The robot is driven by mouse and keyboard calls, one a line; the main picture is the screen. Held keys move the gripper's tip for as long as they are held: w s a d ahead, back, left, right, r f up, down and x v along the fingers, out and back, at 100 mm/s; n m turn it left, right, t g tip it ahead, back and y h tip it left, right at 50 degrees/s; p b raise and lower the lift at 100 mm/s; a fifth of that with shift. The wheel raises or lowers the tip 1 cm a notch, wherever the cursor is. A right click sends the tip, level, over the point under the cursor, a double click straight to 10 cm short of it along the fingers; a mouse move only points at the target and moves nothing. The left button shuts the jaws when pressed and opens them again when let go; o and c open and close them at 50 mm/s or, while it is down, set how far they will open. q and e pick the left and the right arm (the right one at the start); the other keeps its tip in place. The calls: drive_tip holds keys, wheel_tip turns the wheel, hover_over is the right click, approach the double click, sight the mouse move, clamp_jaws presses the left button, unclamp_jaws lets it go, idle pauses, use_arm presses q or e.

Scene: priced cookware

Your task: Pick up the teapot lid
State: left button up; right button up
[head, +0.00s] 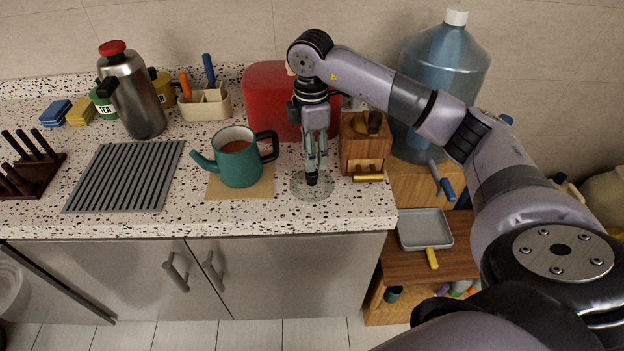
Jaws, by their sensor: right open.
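A teal teapot (238,166) with a spout and black handle stands uncovered on a tan mat (262,191) on the speckled counter; brownish liquid shows inside it. A round, see-through glass lid (314,193) with a dark knob lies flat on the counter to the right of the teapot. My right gripper (314,168) points down directly above the lid, its open fingers close around or just above the knob. Whether they touch the knob cannot be told. My left gripper is out of view.
A wooden grinder box (364,150) with a brass drawer handle stands close to the right of the gripper. A red rounded container (265,100) is behind it. A grey drain mat (125,176) lies left of the teapot. The counter's front edge (300,226) is near.

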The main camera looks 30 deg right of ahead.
sight(312, 174)
wheel_tip(312, 174, down, 3)
wheel_tip(312, 174, down, 5)
drive_tip(key=p, duration=0.2)
drive_tip(key=shift+w+d+r+p, duration=0.1)
drive_tip(key=shift+d+p, duration=0.05)
drive_tip(key=shift+p, duration=0.2)
drive_tip(key=shift+f, duration=0.3)
drive_tip(key=shift+c, duration=0.4)
clamp_jaws()
